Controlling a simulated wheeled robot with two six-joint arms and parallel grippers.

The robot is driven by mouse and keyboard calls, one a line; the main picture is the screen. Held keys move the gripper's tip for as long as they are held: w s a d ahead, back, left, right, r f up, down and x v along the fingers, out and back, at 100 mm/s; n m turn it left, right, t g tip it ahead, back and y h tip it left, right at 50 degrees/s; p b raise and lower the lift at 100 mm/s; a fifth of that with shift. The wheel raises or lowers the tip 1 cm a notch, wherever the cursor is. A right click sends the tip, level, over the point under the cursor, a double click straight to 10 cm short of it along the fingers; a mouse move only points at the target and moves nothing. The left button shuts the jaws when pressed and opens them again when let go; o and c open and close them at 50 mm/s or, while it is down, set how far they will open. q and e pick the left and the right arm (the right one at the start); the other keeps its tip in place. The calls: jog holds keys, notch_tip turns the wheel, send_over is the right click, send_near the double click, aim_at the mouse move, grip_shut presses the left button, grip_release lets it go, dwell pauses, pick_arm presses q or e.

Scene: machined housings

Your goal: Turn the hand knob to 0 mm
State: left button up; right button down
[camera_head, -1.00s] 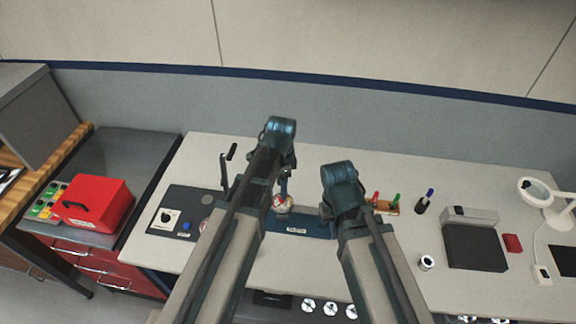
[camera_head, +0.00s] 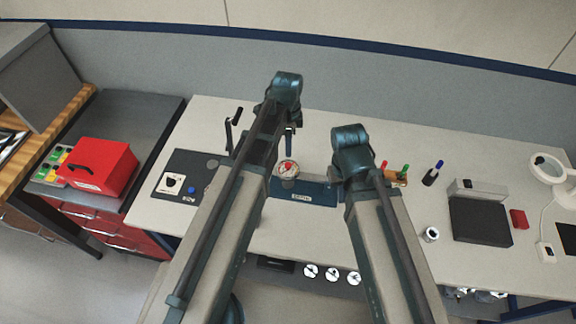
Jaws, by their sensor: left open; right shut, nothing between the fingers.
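A small round dial (camera_head: 288,169) with a white face and red marks sits at the back of a blue fixture (camera_head: 303,191) with a small white label, in the middle of the bench. Which part is the hand knob is too small to tell. My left arm reaches up in front; part of my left gripper (camera_head: 291,129) shows small beyond it, above and apart from the dial. It is open. My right arm (camera_head: 352,150) ends right of the fixture and covers part of it. The dial reading is not legible.
A dark panel (camera_head: 205,164) with a black knob on a white plate (camera_head: 171,184) and a blue button lies left. A red box (camera_head: 100,167) stands on the side cabinet. A pen holder, marker rack (camera_head: 397,181), grey device (camera_head: 478,220) and lamp are right. The front right bench is mostly clear.

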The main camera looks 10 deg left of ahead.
aim_at(288, 164)
pick_arm(q)
notch_tip(288, 164, down, 10)
jog(key=b, duration=0.8)
jog(key=shift+b, duration=0.4)
jog(key=shift+r, duration=0.1)
grip_shut()
